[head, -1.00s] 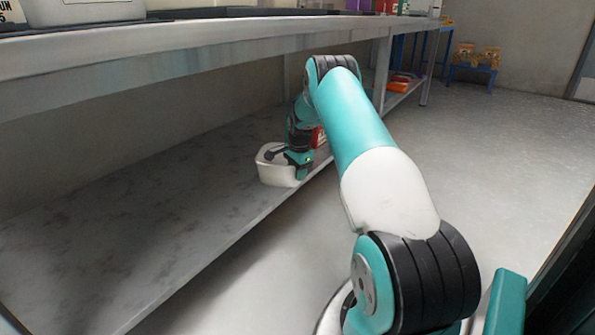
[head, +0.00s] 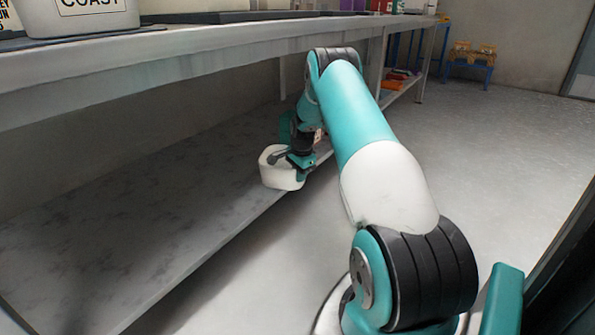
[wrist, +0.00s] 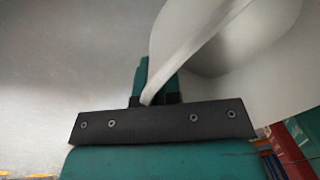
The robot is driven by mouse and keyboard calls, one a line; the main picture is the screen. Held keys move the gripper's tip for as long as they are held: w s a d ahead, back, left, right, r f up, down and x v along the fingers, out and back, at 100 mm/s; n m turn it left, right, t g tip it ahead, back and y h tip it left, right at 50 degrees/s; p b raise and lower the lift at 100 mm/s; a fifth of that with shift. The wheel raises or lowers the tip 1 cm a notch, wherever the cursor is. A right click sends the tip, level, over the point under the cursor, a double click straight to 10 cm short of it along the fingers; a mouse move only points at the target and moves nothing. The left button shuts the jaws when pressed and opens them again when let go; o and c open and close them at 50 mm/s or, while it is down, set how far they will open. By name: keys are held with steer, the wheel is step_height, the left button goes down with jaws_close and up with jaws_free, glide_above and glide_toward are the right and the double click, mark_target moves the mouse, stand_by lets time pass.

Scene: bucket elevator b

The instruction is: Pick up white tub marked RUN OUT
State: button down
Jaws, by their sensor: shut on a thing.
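A white tub (head: 281,172) is at my gripper (head: 294,161) in the head view, near the front edge of the grey lower shelf. No marking on the tub can be read from here. In the wrist view, the tub's pale wall and rim (wrist: 235,50) fill the upper right, and my gripper (wrist: 152,95) is shut on its thin edge. The inside of the tub shows as a grey hollow. I cannot tell from the head view whether its base touches the shelf.
The lower shelf (head: 130,225) is bare to the left. The upper bench (head: 200,50) runs overhead, carrying a tub marked COAST (head: 85,15) and other containers. Orange items (head: 400,76) lie on a shelf farther back. The floor at right is clear; a blue stand (head: 468,65) is at the back.

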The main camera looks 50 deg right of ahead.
steer(key=shift+s+a, duration=0.1)
steer(key=shift+s, duration=0.5)
steer(key=c, duration=1.2)
jaws_free()
steer(key=r+p, duration=0.2)
steer(key=r, duration=0.3)
steer(key=s+r+p, duration=0.1)
steer(key=r+p, duration=0.2)
steer(key=r, duration=0.3)
steer(key=r+p, duration=0.3)
steer(key=r, duration=0.3)
steer(key=shift+s+a+r, duration=0.1)
steer(key=shift+s+a, duration=0.05)
steer(key=shift+s, duration=0.15)
